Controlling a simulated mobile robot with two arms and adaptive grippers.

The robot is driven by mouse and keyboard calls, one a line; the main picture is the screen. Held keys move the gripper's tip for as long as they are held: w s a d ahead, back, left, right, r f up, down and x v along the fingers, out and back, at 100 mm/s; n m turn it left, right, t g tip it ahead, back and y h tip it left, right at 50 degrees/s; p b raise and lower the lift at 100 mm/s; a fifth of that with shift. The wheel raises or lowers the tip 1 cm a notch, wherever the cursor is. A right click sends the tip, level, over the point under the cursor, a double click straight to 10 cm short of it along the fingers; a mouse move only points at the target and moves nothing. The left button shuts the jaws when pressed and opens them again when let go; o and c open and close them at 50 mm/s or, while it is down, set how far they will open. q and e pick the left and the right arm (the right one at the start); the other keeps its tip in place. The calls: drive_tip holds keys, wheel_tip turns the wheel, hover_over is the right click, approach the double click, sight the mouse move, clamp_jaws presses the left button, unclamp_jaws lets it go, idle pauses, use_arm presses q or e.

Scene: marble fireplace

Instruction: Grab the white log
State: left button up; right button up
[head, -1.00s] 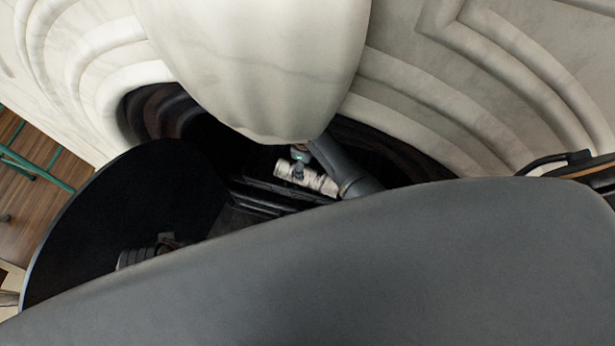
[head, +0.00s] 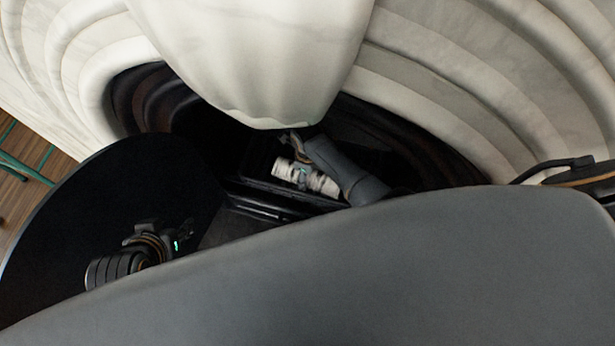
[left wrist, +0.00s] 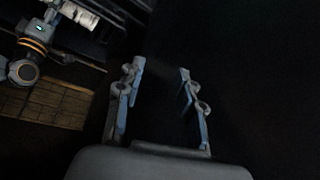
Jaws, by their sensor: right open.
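The white log (head: 322,184) has pale birch-like bark and lies in the dark fireplace opening in the head view. My left gripper (head: 187,232) is in front of the black round panel, apart from the log. The left wrist view shows the left gripper (left wrist: 160,92) open with nothing between its fingers.
The white marble surround (head: 440,105) arches over the opening, with a bulging marble piece (head: 255,60) hanging close above the log. A black round panel (head: 70,220) stands at the left. A dark grate (head: 265,200) lies below the log. A brick patch (left wrist: 50,103) shows in the left wrist view.

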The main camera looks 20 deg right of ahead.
drive_tip(key=shift+f, duration=0.25)
drive_tip(key=shift+c, duration=0.4)
drive_tip(key=c, duration=1.1)
drive_tip(key=shift+r, duration=0.1)
drive_tip(key=shift+c, duration=0.2)
